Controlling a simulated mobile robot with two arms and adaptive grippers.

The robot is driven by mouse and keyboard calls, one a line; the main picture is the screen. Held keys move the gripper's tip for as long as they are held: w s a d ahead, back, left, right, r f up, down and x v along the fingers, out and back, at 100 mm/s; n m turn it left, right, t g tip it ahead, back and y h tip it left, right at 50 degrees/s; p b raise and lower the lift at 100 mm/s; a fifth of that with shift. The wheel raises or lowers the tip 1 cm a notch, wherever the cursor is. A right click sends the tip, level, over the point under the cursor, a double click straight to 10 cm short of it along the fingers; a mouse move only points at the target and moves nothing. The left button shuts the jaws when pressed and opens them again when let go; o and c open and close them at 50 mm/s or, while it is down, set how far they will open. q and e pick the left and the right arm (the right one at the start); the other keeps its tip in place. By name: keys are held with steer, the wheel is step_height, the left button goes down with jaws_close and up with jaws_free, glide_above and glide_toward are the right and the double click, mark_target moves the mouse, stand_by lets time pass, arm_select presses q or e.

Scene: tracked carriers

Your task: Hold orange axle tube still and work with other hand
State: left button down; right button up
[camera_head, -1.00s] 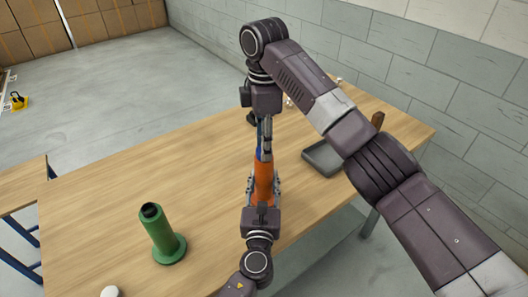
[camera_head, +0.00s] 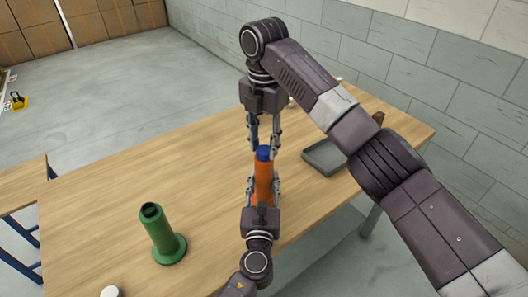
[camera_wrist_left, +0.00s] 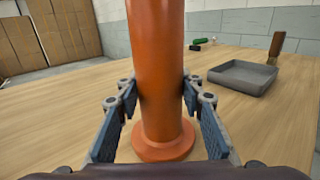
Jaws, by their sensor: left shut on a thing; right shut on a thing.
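The orange axle tube (camera_head: 263,180) stands upright on its flange on the wooden table; it also shows in the left wrist view (camera_wrist_left: 157,75). My left gripper (camera_head: 263,188) comes from the near side and is shut on the tube, a finger on each side. A blue piece (camera_head: 263,153) sits at the tube's top end. My right gripper (camera_head: 265,149) points down from above and is shut on this blue piece, its fingers on the left and right of it. The exact finger contact is small and hard to see.
A green flanged tube (camera_head: 160,234) stands at the left front, near a white round thing (camera_head: 110,291) at the edge. A grey tray (camera_head: 324,158) lies to the right. A brown-handled brush (camera_wrist_left: 276,45) stands beyond the tray. The table's left middle is clear.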

steer(key=n, duration=0.3)
steer(key=shift+f, duration=0.1)
steer(key=shift+n, duration=0.5)
steer(key=shift+r+n, duration=0.25)
steer(key=shift+n, duration=0.85)
steer(key=shift+r, duration=0.15)
steer(key=shift+r, duration=1.3)
steer(key=shift+r, duration=1.75)
